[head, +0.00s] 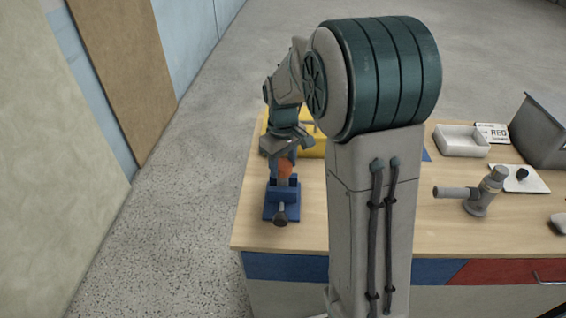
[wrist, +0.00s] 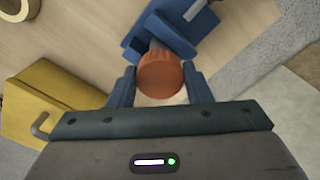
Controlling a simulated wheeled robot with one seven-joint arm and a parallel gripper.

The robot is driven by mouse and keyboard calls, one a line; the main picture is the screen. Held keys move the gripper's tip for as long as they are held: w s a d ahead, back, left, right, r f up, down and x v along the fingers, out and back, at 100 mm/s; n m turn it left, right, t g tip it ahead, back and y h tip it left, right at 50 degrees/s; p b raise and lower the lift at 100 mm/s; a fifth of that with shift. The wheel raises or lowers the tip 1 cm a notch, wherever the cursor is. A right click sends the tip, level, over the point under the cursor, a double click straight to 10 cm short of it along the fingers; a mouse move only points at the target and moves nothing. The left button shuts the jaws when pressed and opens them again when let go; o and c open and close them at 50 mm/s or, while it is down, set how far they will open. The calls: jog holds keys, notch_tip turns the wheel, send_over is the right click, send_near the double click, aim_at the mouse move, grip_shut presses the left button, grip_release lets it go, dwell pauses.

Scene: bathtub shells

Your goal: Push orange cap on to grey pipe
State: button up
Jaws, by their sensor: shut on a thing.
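The orange cap (wrist: 160,77) is between the two fingers of my gripper (wrist: 160,88) in the wrist view, and the gripper is shut on it. The cap also shows below my gripper in the head view (head: 285,168). The grey pipe (wrist: 156,43) shows as a short dark piece right behind the cap, held in a blue vise (wrist: 182,24). The blue vise (head: 282,207) stands at the left of the table in the head view. The cap lines up with the pipe end, but I cannot tell how far it sits on it.
A yellow box (wrist: 50,105) lies beside my gripper, and behind it in the head view. A grey pipe fitting (head: 480,193), a white tray (head: 461,140) and a grey bin (head: 540,132) stand on the table's right. The table's left edge is near the vise.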

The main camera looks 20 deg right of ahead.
jog(key=shift+f+b, duration=0.35)
jog(key=shift+f, duration=0.15)
dwell(0.5)
jog(key=o, duration=1.5)
jog(key=shift+r, duration=0.1)
jog(key=shift+r+p, duration=2.55)
jog(key=shift+r, duration=0.9)
